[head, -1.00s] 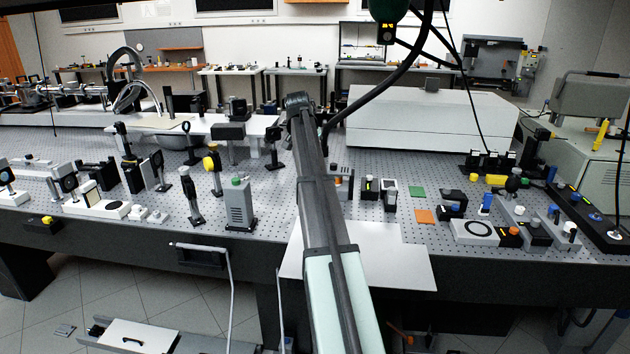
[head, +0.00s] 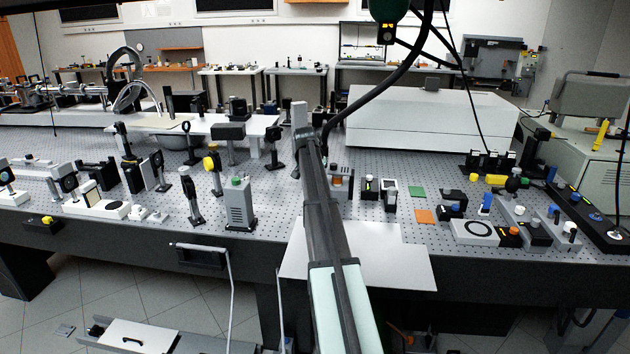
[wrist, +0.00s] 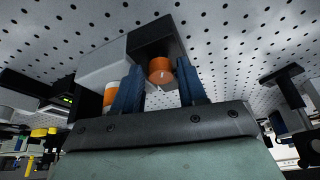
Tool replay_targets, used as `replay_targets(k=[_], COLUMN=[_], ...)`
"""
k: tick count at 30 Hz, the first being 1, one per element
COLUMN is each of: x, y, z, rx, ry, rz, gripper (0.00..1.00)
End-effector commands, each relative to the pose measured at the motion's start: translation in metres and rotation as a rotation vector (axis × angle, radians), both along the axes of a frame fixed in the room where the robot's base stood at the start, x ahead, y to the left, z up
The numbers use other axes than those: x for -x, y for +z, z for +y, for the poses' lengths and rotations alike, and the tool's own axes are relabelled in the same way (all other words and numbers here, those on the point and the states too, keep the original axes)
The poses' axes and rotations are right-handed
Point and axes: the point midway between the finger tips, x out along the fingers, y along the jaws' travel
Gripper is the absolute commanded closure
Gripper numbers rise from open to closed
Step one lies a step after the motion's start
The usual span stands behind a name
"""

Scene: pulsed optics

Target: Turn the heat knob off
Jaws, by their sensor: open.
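An orange knob (wrist: 160,70) with a white mark line on its face shows in the wrist view. It is mounted on a black and light-grey box (wrist: 110,62). My gripper (wrist: 158,68) has two blue fingers, open, one on either side of the knob in the picture. I cannot tell whether either finger touches it. A second orange and white piece (wrist: 110,96) is partly hidden behind the left finger. In the head view my arm hides the gripper; a small unit with an orange part (head: 342,181) shows just right of the arm.
The perforated optics table (head: 380,225) is crowded with mounts. A grey unit with a green top (head: 239,205) stands left of my arm. Small black units (head: 370,188) and orange and green squares (head: 425,216) lie to the right. A dark post mount (wrist: 283,82) stands right in the wrist view.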

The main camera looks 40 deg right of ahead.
Motion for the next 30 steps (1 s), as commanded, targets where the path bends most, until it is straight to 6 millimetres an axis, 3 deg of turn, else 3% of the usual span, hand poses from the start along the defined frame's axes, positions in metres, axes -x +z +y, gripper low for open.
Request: replay_targets(k=[8, 21, 30], x=[-0.0002, 0.0, 0.0026], y=[-0.001, -0.0009, -0.0011], z=[-0.0005, -0.0006, -0.0018], rx=[0.0, 0.0, 0.0], ry=[0.0, 0.0, 0.118], rz=[0.0, 0.0, -0.001], gripper=[0.58, 1.0, 1.0])
